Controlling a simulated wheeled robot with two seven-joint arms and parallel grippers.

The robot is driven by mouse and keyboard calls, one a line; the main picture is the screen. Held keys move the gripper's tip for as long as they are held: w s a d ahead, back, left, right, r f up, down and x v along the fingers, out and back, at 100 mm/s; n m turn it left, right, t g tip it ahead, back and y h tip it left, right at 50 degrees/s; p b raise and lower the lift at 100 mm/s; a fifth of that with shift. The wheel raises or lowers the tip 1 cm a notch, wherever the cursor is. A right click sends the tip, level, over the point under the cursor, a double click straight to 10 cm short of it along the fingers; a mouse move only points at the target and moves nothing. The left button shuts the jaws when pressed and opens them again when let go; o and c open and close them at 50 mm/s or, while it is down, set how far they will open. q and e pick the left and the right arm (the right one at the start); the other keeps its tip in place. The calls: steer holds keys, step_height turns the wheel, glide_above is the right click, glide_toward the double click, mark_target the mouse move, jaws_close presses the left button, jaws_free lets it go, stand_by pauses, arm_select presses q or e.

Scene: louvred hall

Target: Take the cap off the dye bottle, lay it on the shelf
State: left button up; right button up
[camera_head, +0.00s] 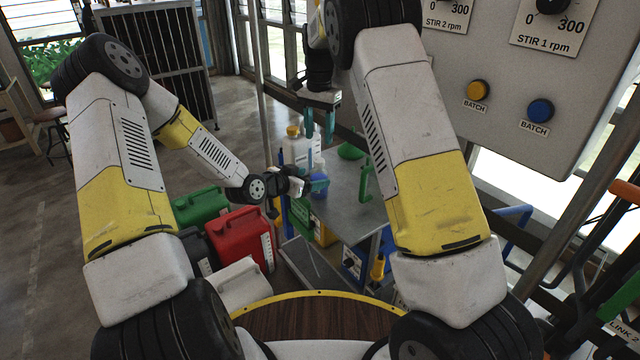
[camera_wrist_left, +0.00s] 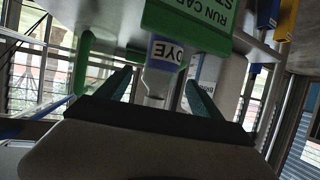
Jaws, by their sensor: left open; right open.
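The dye bottle (camera_head: 319,187), with a blue-edged label, stands on the grey shelf (camera_head: 345,215). In the left wrist view the dye bottle (camera_wrist_left: 164,52) appears upside down, its "DYE" label inverted and its pale neck towards my gripper. My left gripper (camera_head: 306,183) is open beside the bottle; in the wrist view its teal fingers (camera_wrist_left: 158,82) lie on either side of the neck. I cannot tell whether they touch it. My right gripper (camera_head: 320,125) is open and empty, above the bottle. The cap is too small to make out clearly.
A pale jug with a yellow cap (camera_head: 293,131) stands behind the bottle. A green funnel (camera_head: 350,152) and a green handle-like piece (camera_head: 367,182) are at its right. Red (camera_head: 240,238) and green (camera_head: 200,205) canisters stand left of the shelf. A control panel (camera_head: 535,90) hangs at right.

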mark_target(313, 177)
arm_select(q)
steer(key=shift+x, duration=2.05)
steer(key=shift+c, duration=0.5)
jaws_close()
